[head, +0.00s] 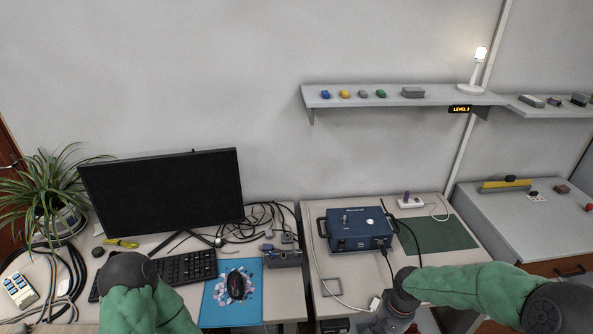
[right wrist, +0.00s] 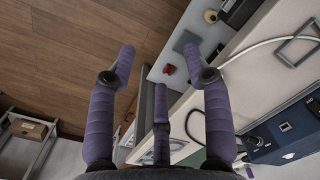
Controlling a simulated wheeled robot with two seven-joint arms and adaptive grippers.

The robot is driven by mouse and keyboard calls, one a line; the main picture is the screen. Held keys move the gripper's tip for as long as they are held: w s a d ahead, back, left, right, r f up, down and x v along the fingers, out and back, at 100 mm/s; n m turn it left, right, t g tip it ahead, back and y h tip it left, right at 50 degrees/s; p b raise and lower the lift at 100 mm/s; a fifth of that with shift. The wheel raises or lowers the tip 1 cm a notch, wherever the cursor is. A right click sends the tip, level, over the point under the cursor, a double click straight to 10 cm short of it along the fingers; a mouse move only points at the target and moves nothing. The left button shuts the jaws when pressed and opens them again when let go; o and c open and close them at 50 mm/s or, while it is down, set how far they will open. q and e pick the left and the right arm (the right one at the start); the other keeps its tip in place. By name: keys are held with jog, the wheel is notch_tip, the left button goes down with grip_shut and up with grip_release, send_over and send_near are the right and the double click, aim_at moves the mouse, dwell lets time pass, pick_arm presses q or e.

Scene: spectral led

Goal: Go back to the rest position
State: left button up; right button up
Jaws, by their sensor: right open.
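My right gripper (right wrist: 160,68) shows in the right wrist view with its purple fingers spread apart and nothing between them. It hangs beside the desk edge, with wood floor below and to the left. In the head view my right arm comes in from the right and bends down at the front of the right desk; its fingers are not visible there. My left arm, in a green sleeve, rises at the bottom left in front of the keyboard (head: 188,267); its gripper is out of sight.
A blue instrument box (head: 358,243) stands on the right desk (head: 335,270), left of a green mat (head: 438,234). A monitor (head: 162,196), a mouse on a blue pad (head: 217,303) and cables crowd the left desk. A shelf (head: 440,99) hangs above.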

jog(key=s+a+f+n+y, duration=0.2)
jog(key=s+a+f+y, duration=0.1)
jog(key=s+a+f, duration=1.1)
jog(key=shift+s+a+f+n, duration=0.2)
jog(key=shift+a+f+n, duration=0.1)
jog(key=shift+f, duration=1.9)
